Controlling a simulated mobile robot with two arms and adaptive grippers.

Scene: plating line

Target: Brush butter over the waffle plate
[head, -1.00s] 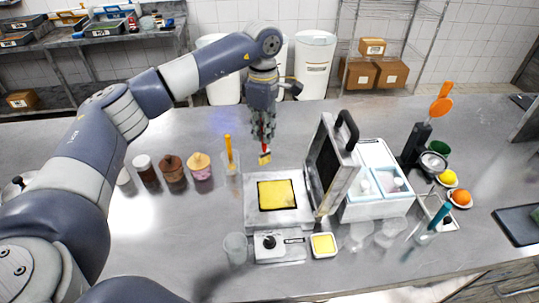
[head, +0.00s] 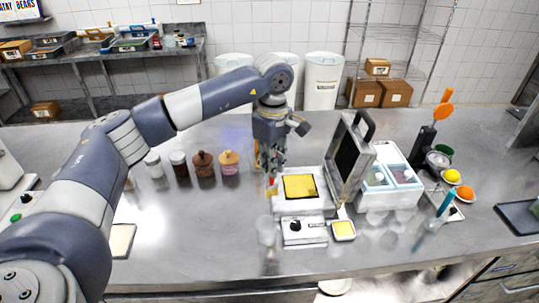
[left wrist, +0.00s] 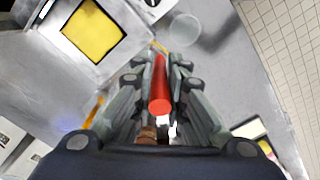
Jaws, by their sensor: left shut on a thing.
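The waffle maker (head: 287,207) stands open on the counter, its dark-lined lid (head: 352,160) raised on the right. Its square waffle plate (head: 299,187) looks yellow, also in the left wrist view (left wrist: 93,31). My left gripper (head: 270,168) is shut on a brush with a red handle (left wrist: 160,92). It holds the brush just left of the waffle plate, bristles downward. Whether the bristles touch anything is unclear. A small white dish with a yellow filling, probably butter (head: 343,229), sits at the front right of the waffle maker. My right gripper is out of view.
A clear cup (head: 266,231) stands close in front-left of the waffle maker. Several jars and a cupcake-like pot (head: 229,161) stand left. A white-blue container (head: 398,187), utensil holder (head: 423,143) and bowls stand right. The front-left counter is mostly bare.

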